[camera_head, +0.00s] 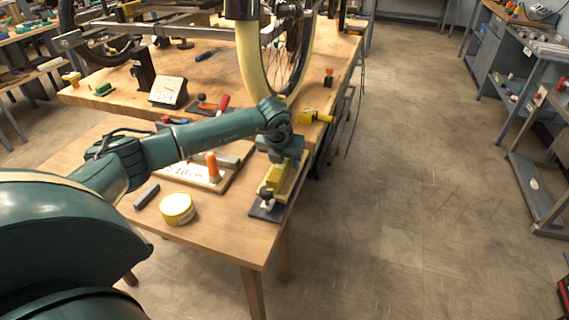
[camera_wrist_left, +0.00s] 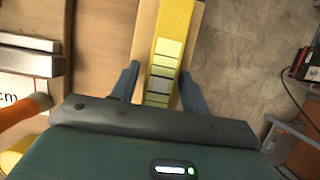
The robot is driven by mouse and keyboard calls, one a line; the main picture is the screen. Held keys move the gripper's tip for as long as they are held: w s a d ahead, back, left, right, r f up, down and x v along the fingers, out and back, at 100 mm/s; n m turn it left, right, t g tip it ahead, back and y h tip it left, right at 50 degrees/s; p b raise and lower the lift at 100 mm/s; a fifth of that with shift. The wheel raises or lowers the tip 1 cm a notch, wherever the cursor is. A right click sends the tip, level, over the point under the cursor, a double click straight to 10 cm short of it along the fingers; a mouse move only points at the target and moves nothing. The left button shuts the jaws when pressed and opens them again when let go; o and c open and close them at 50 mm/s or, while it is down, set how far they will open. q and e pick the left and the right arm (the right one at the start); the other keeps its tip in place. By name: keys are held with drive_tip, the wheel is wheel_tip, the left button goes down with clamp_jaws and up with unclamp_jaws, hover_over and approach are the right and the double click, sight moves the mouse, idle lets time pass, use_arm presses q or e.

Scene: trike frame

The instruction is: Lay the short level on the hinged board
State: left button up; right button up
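A yellow bar with paler bands and one grey band, which looks like the short level (camera_wrist_left: 174,22), lies along a narrow pale wooden board (camera_wrist_left: 145,30), apparently the hinged board. In the head view the level (camera_head: 275,176) shows below my left gripper (camera_head: 280,158), near the table's right edge, with the board (camera_head: 291,188) beside it. In the wrist view the fingers of my left gripper (camera_wrist_left: 160,85) stand apart, one on each side of the level, with gaps visible. My palm hides the level's near end. My right gripper is out of view.
A dark clamp-like fixture (camera_head: 265,208) sits at the board's near end. A yellow tape roll (camera_head: 178,209), a grey block (camera_head: 146,196) and an orange-handled tool (camera_head: 212,167) lie to the left. A wheel (camera_head: 285,50) stands behind. The floor at right is open.

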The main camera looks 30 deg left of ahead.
use_arm(q)
clamp_jaws()
drive_tip(key=shift+r, duration=0.1)
